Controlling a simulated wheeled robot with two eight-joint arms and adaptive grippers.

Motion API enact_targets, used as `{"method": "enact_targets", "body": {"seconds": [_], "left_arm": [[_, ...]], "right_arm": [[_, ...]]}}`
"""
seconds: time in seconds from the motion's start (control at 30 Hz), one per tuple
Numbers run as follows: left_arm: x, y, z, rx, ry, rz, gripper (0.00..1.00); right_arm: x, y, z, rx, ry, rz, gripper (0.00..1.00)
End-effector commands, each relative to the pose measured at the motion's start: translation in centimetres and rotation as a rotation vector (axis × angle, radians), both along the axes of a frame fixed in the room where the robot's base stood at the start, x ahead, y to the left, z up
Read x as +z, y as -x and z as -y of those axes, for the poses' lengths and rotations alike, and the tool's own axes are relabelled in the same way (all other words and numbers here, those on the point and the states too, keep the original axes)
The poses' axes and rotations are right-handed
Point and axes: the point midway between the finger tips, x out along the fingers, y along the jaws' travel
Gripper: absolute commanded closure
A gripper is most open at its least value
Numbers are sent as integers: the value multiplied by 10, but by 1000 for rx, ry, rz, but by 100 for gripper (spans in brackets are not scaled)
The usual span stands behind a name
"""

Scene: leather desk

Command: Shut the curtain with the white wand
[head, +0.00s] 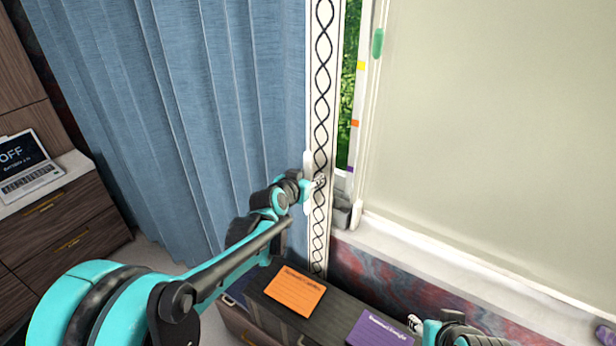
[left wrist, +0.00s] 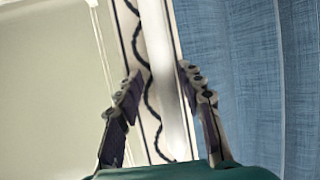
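The blue curtain (head: 190,90) hangs in folds at the left, ending in a white edge band with a black wavy pattern (head: 322,75). The white wand (head: 308,162) is upright along the band's left side. My left gripper (head: 314,184) is at the wand's lower part. In the left wrist view the gripper (left wrist: 158,76) is open, with the wand (left wrist: 164,45) between its fingers; the right finger is close beside it, and I cannot tell whether it touches. My right gripper (head: 415,323) is low in the head view, its fingers too small to judge.
A cream blind (head: 490,120) covers the window at the right, with a strip of greenery (head: 350,80) beside it. A green handle (head: 377,43) is on its frame. Below are a dark case (head: 330,315), an orange card (head: 294,291) and a purple card (head: 378,331). A laptop (head: 28,165) stands left.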

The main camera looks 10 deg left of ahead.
Motion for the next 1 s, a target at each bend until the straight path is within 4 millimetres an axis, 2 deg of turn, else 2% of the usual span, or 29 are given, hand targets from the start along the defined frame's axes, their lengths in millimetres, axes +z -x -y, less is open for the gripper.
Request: {"method": "enact_targets", "body": {"seconds": [0.37, 0.47, 0.8, 1.0], "left_arm": [[3, 5, -3, 2, -2, 2, 59], [8, 17, -5, 3, -2, 1, 59], [33, 78, -15, 2, -2, 1, 59], [43, 101, -20, 2, -2, 1, 59]], "right_arm": [[0, 0, 0, 0, 0, 0, 58], [0, 0, 0, 0, 0, 0, 58], [0, 0, 0, 0, 0, 0, 58], [0, 0, 0, 0, 0, 0, 58]]}}
